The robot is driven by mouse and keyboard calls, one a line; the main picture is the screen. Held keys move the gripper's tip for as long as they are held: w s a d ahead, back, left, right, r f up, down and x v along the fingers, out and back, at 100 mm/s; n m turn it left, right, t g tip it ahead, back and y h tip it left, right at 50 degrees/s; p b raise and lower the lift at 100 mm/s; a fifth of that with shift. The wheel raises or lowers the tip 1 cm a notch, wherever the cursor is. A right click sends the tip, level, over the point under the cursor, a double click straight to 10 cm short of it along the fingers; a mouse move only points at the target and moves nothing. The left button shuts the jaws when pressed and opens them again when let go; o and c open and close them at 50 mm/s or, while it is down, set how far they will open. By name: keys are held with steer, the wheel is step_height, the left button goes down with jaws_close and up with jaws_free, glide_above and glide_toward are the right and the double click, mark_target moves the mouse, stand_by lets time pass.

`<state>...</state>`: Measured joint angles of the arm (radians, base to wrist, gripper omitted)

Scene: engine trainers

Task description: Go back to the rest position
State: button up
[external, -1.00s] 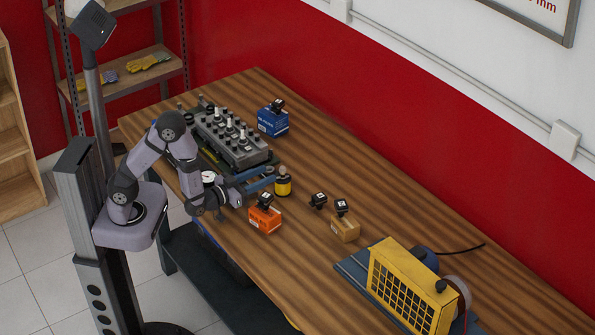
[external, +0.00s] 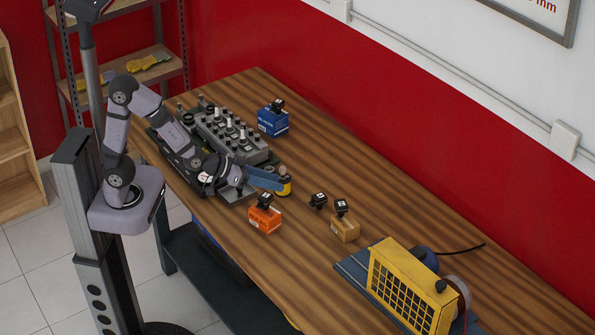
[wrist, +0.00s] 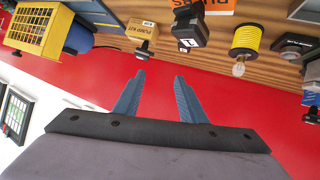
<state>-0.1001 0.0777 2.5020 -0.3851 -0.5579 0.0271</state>
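My gripper (external: 268,180) is at the end of my arm, in front of the engine head side of the bench. In the wrist view its two blue fingers (wrist: 160,77) are spread apart with nothing between them. They point level toward the red wall. In the external view the fingers partly cover a yellow and black cylinder (external: 285,187); I cannot tell the gap in depth. The cylinder also shows in the wrist view (wrist: 246,40), apart from the fingers.
The grey engine block (external: 232,140) lies left of the gripper. An orange box (external: 264,220), a tan box (external: 345,229), a blue box (external: 273,122) and a yellow machine (external: 405,290) stand on the wooden table (external: 330,155). The table's middle back is clear.

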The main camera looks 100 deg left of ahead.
steer(key=s+d+f+m+g+h, duration=0.3)
steer(key=s+d+m+g+h, duration=0.15)
steer(key=s+d, duration=0.45)
steer(key=s+f+g, duration=0.3)
steer(key=s, duration=0.4)
steer(key=s+f+m+g+b, duration=0.1)
steer(key=s+f+g, duration=0.3)
steer(key=s, duration=0.4)
steer(key=shift+d, duration=0.3)
steer(key=shift+m+g, duration=0.25)
